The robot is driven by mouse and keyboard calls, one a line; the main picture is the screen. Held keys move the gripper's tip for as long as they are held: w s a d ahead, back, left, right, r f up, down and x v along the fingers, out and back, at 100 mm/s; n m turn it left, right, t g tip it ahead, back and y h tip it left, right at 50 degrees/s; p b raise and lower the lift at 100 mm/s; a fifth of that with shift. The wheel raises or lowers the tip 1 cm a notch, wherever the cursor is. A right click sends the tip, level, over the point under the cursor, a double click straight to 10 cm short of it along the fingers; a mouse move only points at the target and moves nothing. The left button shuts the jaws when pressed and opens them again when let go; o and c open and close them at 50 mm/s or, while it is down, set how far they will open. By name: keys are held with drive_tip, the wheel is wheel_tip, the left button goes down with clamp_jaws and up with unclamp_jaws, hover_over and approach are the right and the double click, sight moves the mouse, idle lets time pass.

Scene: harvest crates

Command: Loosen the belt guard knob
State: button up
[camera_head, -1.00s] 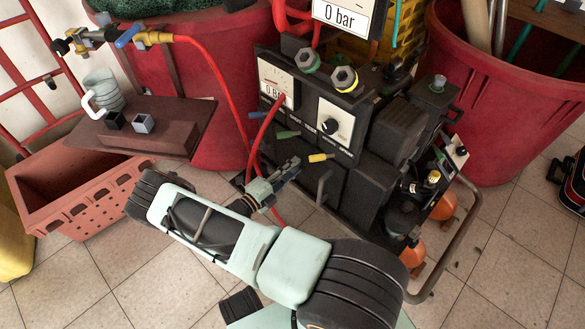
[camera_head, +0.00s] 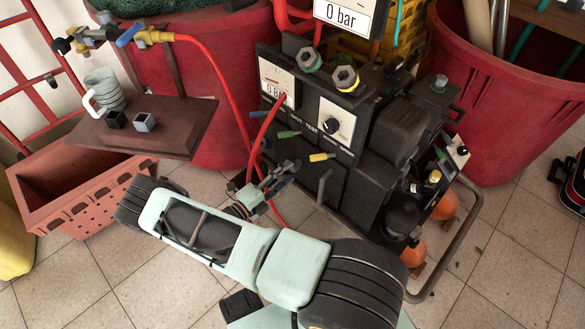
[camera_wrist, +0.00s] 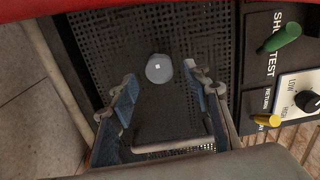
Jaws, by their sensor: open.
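The belt guard knob (camera_wrist: 159,68) is a small round grey knob with a pale square mark at its centre. In the wrist view it sits on a black perforated plate, the belt guard (camera_wrist: 215,50). My gripper (camera_wrist: 160,84) is open, with blue-padded fingers to the left and right of the knob's lower side. The knob appears beyond the fingertips, and I see no contact; the exact distance is unclear. In the head view my gripper (camera_head: 280,172) is at the left front of the dark machine (camera_head: 350,180). The knob is not visible there.
A control panel with a green lever (camera_wrist: 279,38), a yellow lever (camera_wrist: 267,120) and a black dial (camera_wrist: 307,101) lies right of the gripper. A red hose (camera_head: 222,85) runs close by the gripper. A brown shelf (camera_head: 180,115) and red crate (camera_head: 75,190) stand left.

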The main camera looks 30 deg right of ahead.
drive_tip(key=v, duration=0.8)
drive_tip(key=shift+r, duration=0.15)
